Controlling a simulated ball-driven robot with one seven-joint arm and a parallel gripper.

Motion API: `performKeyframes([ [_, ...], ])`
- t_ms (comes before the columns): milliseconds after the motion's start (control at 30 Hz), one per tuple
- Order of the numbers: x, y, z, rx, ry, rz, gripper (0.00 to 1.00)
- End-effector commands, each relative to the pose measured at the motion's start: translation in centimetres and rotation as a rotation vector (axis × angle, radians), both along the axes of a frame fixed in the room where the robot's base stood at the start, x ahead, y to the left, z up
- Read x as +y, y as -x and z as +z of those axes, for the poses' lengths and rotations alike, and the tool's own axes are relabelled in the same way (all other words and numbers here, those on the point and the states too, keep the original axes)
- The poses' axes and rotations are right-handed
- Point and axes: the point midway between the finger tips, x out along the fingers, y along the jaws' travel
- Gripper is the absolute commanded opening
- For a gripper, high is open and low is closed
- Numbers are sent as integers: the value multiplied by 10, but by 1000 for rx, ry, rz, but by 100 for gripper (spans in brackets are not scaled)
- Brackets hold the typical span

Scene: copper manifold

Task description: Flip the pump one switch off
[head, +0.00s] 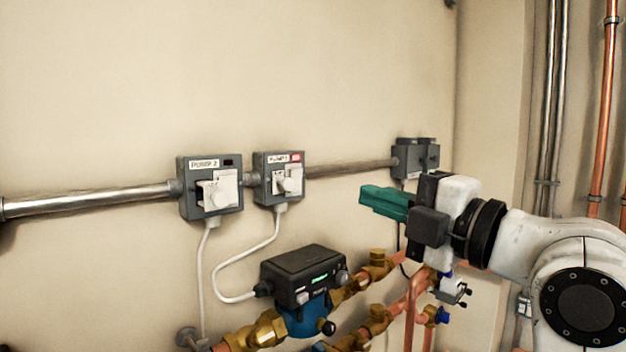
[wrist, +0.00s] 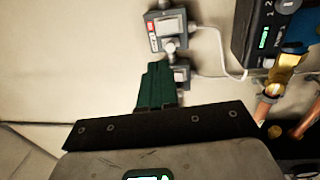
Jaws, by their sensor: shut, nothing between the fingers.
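The pump one switch (head: 289,181) is a white lever on a grey wall box with a lit red indicator, the right one of a pair in the head view. Its label is blurred. A grey box with a red mark shows at the top of the wrist view (wrist: 168,29) and seems to be the same one. My gripper (head: 368,199) has green fingers, shut and empty. It is right of the switch and lower in the head view, apart from it. In the wrist view the fingers (wrist: 158,68) partly cover a second grey box.
The box labelled Pump 2 (head: 210,187), with a dark indicator, sits left of the switch. A metal conduit (head: 348,168) runs to another grey box (head: 416,158). Below are a black and blue pump (head: 303,277), brass valves and copper pipes. The wall above is clear.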

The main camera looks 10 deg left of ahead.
Motion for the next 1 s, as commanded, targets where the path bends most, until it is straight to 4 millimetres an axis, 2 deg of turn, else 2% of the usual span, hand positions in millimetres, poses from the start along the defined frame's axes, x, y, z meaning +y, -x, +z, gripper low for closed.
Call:
performKeyframes([
  [333, 1, -1, 1, -1, 0, 1, 0],
  [467, 8, -6, 3, 1, 0, 2, 0],
  [1000, 85, -65, 17, 3, -1, 2, 0],
])
